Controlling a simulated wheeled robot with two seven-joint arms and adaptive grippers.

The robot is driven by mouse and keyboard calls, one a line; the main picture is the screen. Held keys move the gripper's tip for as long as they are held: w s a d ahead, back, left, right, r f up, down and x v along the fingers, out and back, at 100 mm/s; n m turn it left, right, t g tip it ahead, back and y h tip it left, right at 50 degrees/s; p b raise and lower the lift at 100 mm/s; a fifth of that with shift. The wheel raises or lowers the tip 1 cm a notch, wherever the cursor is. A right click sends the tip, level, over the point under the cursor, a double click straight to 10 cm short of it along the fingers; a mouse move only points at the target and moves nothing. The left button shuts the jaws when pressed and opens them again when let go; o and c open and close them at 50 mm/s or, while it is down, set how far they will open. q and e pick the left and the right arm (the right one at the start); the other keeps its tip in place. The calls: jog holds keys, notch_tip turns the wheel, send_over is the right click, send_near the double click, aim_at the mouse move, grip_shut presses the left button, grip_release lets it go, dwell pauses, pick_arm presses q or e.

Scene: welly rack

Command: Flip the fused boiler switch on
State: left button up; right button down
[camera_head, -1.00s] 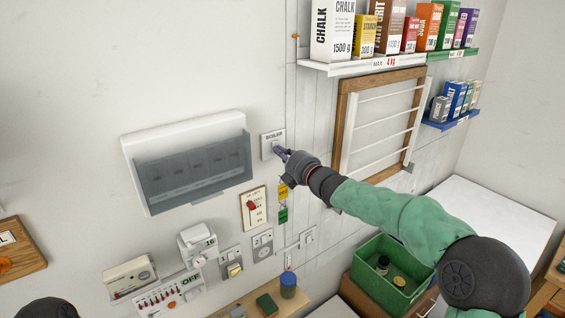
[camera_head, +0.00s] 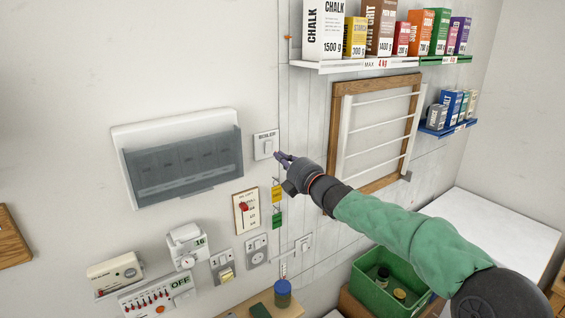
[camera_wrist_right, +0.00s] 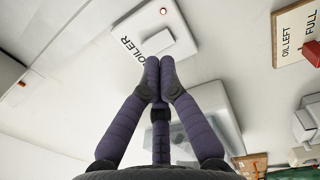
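The boiler switch (camera_head: 266,145) is a white plate labelled BOILER on the wall, right of the grey-fronted box. It also shows in the right wrist view (camera_wrist_right: 150,36), with a small lit red light at one end and a white rocker. My right gripper (camera_head: 281,156) is just right of and below the plate in the head view. In the wrist view its purple fingertips (camera_wrist_right: 160,62) are together and empty, close to the plate's edge. I cannot tell whether they touch it. My left gripper is not in view.
A white box with a grey see-through front (camera_head: 185,165) is on the wall to the left. Below are a red-lever panel (camera_head: 247,211), sockets and a meter. Shelves of packets (camera_head: 385,62) and a wooden rack (camera_head: 380,130) are on the right.

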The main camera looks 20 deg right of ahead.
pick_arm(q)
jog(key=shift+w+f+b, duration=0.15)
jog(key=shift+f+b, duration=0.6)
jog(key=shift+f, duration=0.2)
pick_arm(e)
jog(key=v, duration=0.9)
jog(key=shift+s+f, duration=0.2)
jog(key=shift+s, duration=0.1)
jog(key=shift+s+d, duration=0.1)
jog(key=shift+d, duration=0.1)
